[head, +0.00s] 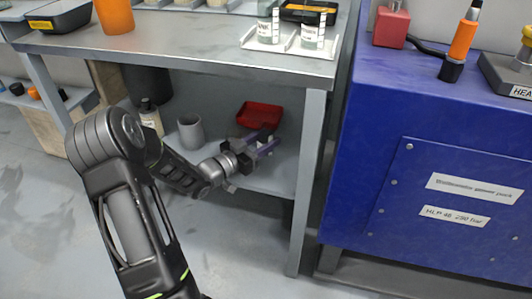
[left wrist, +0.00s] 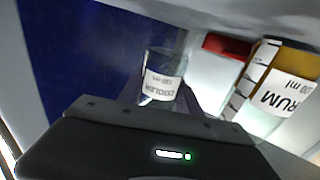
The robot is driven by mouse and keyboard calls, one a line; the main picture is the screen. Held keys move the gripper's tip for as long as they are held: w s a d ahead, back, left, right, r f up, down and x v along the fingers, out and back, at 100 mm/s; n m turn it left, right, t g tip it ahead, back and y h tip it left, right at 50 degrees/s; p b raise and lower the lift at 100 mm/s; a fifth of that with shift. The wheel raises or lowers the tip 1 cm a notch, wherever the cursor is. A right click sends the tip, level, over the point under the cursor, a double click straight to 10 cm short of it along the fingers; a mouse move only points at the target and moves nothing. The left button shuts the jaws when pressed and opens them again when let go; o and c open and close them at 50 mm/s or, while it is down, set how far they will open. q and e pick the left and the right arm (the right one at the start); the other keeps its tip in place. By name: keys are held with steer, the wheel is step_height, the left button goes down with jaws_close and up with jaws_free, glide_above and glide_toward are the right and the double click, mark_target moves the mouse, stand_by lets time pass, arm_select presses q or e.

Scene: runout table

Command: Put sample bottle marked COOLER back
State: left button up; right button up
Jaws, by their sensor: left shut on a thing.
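My left gripper (head: 266,144) reaches under the grey table, over the lower shelf and just in front of a red bin (head: 260,115). In the left wrist view its jaws are shut on a small clear sample bottle (left wrist: 164,78) with a white label reading COOLER, which appears upside down. The bottle's far end and contents are hard to make out, and I cannot pick it out in the head view. My right gripper is not in view. A white holder (head: 288,44) on the table top carries two labelled sample bottles, one (head: 268,28) left and one (head: 312,34) right.
The lower shelf (head: 272,178) also holds a grey cup (head: 190,131) and a black-capped bottle (head: 150,117). A table leg (head: 308,180) stands right of my gripper, then the blue power pack (head: 420,180). A labelled amber container (left wrist: 285,85) shows in the wrist view.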

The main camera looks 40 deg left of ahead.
arm_select(q)
steer(key=shift+f+b, duration=0.8)
steer(key=shift+f, duration=1)
steer(key=shift+f, duration=0.15)
steer(key=o, duration=1.3)
steer(key=shift+o, duration=0.2)
